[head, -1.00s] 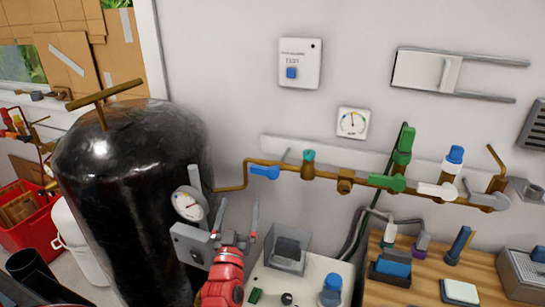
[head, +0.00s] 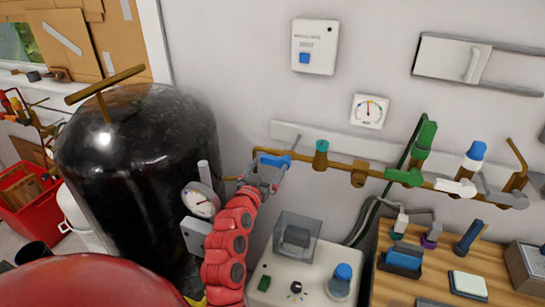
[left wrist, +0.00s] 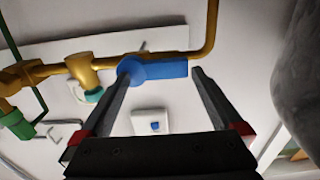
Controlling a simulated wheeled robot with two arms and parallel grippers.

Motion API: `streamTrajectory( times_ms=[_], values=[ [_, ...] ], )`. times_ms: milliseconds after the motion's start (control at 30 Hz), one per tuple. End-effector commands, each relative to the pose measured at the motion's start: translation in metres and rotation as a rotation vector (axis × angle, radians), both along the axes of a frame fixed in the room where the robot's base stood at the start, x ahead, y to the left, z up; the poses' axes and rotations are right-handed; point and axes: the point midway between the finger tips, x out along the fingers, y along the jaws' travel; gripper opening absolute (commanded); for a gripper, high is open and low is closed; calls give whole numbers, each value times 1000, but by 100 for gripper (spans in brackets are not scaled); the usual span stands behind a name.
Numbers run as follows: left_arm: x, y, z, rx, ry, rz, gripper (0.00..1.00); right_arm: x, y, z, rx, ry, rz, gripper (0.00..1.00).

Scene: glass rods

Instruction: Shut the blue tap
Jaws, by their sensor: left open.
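The blue tap (head: 274,160) is a flat blue lever on the brass pipe, at the pipe's left end. Its lever lies along the pipe. My left gripper (head: 270,172) is open right at the lever, and its fingers partly cover it in the head view. In the left wrist view the blue tap (left wrist: 162,70) lies across the gap between the two open fingertips (left wrist: 163,80). I cannot tell whether the fingers touch it. My right gripper is not in view.
A teal-topped valve (head: 321,155), green levers (head: 405,177) and a white lever (head: 456,187) sit further right on the pipe. A black tank (head: 135,185) with a gauge (head: 201,201) stands left. A clear-covered box (head: 296,235) stands below.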

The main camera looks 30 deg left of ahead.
Motion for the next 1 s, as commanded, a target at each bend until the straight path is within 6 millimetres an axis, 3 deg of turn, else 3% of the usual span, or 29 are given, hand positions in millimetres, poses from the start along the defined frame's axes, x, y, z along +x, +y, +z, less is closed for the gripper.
streamTrajectory(
  times_ms=[100, 300, 667, 1000],
  values=[
    [18, 4, 0, -3, 3, -2, 100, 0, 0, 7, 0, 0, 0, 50],
    [35, 8, 0, -1, 2, -1, 100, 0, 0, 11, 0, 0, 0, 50],
    [38, 9, -1, -1, 1, 0, 100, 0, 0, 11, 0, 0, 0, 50],
    [38, 9, -1, -1, 1, 0, 39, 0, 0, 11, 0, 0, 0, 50]
  ],
)
